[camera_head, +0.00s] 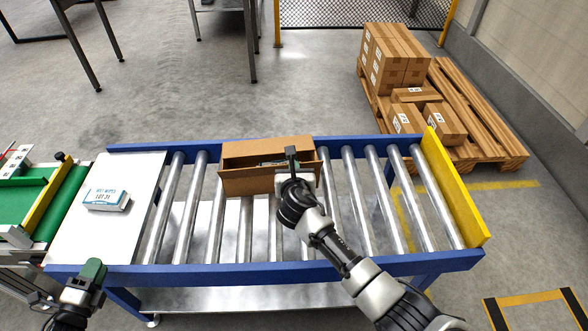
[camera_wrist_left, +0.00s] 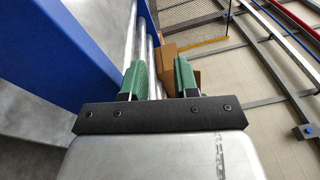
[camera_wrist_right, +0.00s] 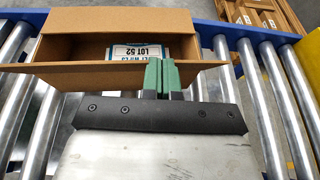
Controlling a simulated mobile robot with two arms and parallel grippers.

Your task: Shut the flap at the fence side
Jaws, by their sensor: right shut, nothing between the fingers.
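An open brown carton (camera_head: 245,183) sits on the roller conveyor; it also shows in the right wrist view (camera_wrist_right: 75,78). Its far flap (camera_wrist_right: 100,35), on the side toward the mesh fence (camera_head: 345,12), stands raised and open. A white labelled pack (camera_wrist_right: 150,50) lies inside, partly hidden. My right gripper (camera_head: 292,155) is shut and empty at the carton's right end, its green fingertips (camera_wrist_right: 160,75) overlapping the opening in the wrist view; contact cannot be told. My left gripper (camera_head: 92,270) is open and empty at the conveyor's near left edge, its fingers (camera_wrist_left: 160,78) apart.
A white plate (camera_head: 95,240) with a labelled pack (camera_head: 106,198) lies left of the rollers. A yellow end stop (camera_head: 455,190) closes the right end. A pallet (camera_head: 480,115) with stacked cartons stands behind right. Rollers either side of the carton are clear.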

